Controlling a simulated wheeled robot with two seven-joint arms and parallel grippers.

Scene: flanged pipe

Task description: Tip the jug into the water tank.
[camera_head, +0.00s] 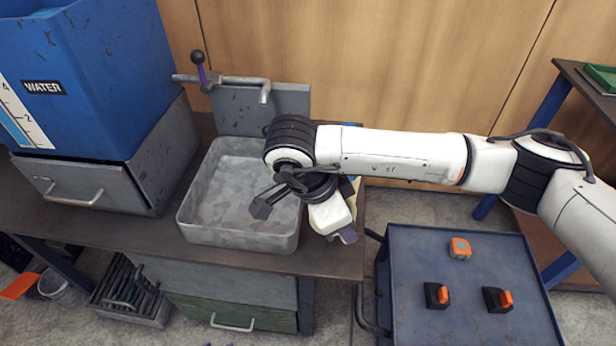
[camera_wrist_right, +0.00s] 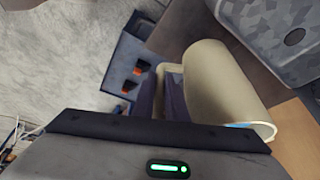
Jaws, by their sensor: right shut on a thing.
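The blue water tank (camera_head: 100,75), labelled WATER, stands on a grey drawer box at the far left of the head view. The cream jug (camera_head: 355,188) is mostly hidden behind my right gripper (camera_head: 330,215), at the right end of the counter. In the right wrist view the jug (camera_wrist_right: 215,85) shows its rounded side, its handle and part of its rim. My right gripper is shut on the jug, at its handle side. I cannot tell whether the jug touches the counter. My left gripper is not in view.
A grey sink (camera_head: 235,190) lies between tank and jug, with a tap (camera_head: 235,80) with a purple lever behind it. A blue cart (camera_head: 465,270) with orange-topped blocks stands at the lower right. The counter edge (camera_head: 320,262) runs along the front.

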